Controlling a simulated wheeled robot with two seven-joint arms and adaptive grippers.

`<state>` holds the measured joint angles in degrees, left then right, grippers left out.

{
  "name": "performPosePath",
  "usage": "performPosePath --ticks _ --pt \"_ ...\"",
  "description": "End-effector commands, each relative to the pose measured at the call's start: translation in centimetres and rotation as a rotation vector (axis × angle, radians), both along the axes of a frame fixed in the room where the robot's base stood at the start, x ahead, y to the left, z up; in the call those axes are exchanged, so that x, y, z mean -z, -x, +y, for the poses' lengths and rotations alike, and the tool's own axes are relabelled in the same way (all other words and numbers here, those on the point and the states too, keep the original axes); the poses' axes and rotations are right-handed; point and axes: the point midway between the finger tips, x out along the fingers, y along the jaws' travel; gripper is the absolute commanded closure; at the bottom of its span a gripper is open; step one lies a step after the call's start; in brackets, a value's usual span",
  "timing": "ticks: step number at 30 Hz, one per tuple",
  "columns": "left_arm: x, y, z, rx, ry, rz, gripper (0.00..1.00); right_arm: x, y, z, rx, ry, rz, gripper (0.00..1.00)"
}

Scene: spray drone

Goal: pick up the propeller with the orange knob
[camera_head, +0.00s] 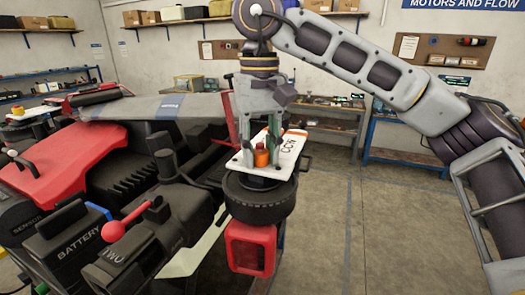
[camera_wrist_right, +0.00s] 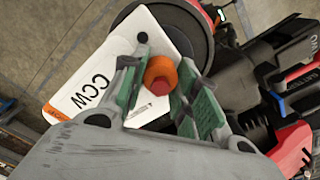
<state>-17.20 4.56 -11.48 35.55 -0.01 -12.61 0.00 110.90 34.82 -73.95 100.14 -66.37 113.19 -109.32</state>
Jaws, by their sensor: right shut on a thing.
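The white propeller piece marked CCW (camera_head: 290,147) lies over a round black motor (camera_head: 258,197) at the end of the drone's arm. Its orange knob (camera_head: 261,158) has a red top and stands up from the white plate. My right gripper (camera_head: 259,150) comes down from above with its fingers on either side of the knob, shut on it. In the right wrist view the green-padded fingers flank the orange knob (camera_wrist_right: 161,76), and the white plate (camera_wrist_right: 92,82) reaches out to the left. I cannot tell whether the plate touches the motor. My left gripper is not in view.
The drone's red cover (camera_head: 70,160), a battery (camera_head: 75,228) and a red ball-ended lever (camera_head: 113,231) are at the left. A red block (camera_head: 250,247) hangs below the motor. Shelves (camera_head: 332,125) stand behind. The floor (camera_head: 400,230) at the right is clear.

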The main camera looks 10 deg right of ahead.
Motion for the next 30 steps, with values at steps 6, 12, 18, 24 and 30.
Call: performPosePath --ticks 6,12,18,24,30 --pt "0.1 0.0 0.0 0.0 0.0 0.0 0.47 -1.2 0.0 0.0 0.001 -0.001 -0.002 1.0" --pt "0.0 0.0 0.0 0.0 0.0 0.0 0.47 -3.2 0.0 0.0 -0.001 0.001 -0.003 1.0" --pt "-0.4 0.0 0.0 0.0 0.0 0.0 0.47 -5.2 0.0 0.0 0.0 0.0 -0.004 1.0" --pt "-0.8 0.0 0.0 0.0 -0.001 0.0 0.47 -7.4 0.0 0.0 0.0 0.0 -0.003 1.0" --pt "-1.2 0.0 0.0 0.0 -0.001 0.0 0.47 -9.0 0.0 0.1 -0.002 0.001 -0.001 1.0"
